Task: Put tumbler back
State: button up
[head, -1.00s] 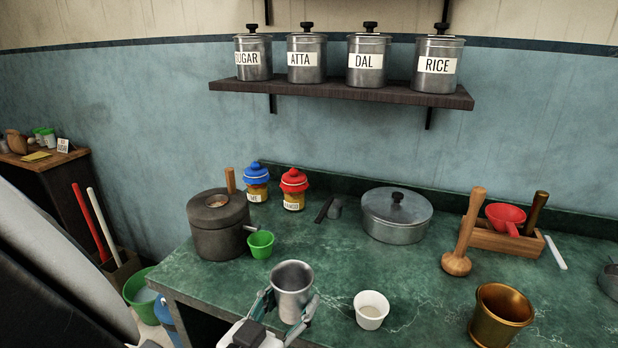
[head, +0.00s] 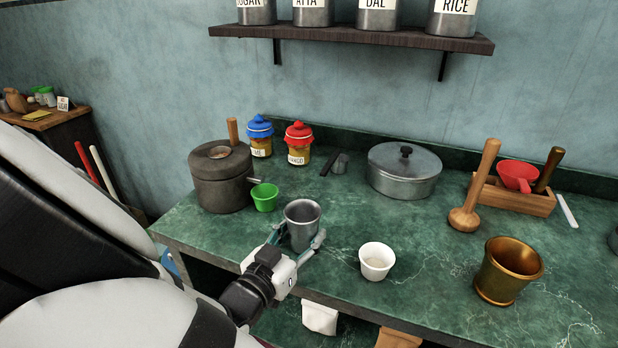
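A grey metal tumbler (head: 303,222) is upright near the front edge of the green counter (head: 440,220). My gripper (head: 300,240) reaches in from the lower left with a finger on each side of the tumbler, near its lower half. The fingers look closed against its sides. The tumbler's base is partly hidden, and I cannot tell whether it touches the counter.
A green cup (head: 265,197) and a dark round pot (head: 221,178) stand behind left. A white cup (head: 376,261) is to the right, then a brass mortar (head: 508,271). A lidded pan (head: 403,171) and two jars (head: 299,144) stand farther back. Counter between tumbler and pan is clear.

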jog(key=shift+f, duration=0.2)
jog(key=o, duration=1.2)
jog(key=shift+r, duration=0.1)
jog(key=shift+r, duration=0.2)
jog(key=p+v, duration=0.2)
jog(key=v, duration=1)
